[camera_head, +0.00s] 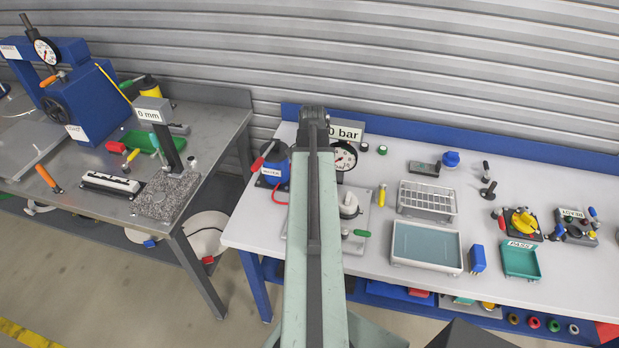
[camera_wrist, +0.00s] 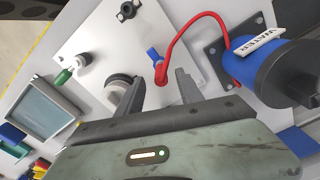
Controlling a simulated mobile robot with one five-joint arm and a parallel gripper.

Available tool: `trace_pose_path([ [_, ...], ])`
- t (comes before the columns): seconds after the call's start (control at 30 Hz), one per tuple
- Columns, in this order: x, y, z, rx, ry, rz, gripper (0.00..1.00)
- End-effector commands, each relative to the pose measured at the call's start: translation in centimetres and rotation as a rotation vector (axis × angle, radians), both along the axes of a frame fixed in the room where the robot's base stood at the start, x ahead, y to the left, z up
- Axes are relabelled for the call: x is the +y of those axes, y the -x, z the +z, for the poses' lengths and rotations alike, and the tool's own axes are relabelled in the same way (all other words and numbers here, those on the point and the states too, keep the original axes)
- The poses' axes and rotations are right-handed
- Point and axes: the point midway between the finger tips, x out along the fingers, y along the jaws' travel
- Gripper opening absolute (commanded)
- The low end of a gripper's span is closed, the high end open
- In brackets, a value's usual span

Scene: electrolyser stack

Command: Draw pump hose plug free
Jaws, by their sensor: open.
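In the wrist view my gripper (camera_wrist: 159,78) is open, with its two fingers apart over a white plate (camera_wrist: 98,48). A red hose (camera_wrist: 182,28) arcs from the blue pump (camera_wrist: 252,68), labelled WATER, to a red plug end (camera_wrist: 161,75) on the plate. The plug end lies between the fingertips, apart from both as far as I can tell. A small blue piece (camera_wrist: 153,54) sits right beside it. In the head view the pump (camera_head: 270,172) and part of the hose (camera_head: 277,192) show left of my arm, which hides the plug and my gripper.
In the wrist view a round grey fitting (camera_wrist: 118,90) stands by the left finger, and a green-handled valve (camera_wrist: 64,76) lies beyond it. In the head view a pressure gauge (camera_head: 343,156) and a tray (camera_head: 427,248) are right of my arm on the white bench (camera_head: 385,300).

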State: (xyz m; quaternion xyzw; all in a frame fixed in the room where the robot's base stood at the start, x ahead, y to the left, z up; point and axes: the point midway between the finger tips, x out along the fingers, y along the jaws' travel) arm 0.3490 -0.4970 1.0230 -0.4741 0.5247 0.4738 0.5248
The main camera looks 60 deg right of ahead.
Motion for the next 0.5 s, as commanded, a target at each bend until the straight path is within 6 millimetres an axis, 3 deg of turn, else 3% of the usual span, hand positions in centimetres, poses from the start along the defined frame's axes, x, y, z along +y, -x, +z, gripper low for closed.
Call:
trace_pose_path([
  [0.03, 0.1, -0.1, -1.4, 0.000, 0.000, 0.003, 0.43],
  [0.3, 0.3, -0.4, -6.1, 0.000, 0.000, 0.009, 0.43],
  [0.5, 0.3, -0.4, -6.9, 0.000, 0.000, 0.010, 0.43],
])
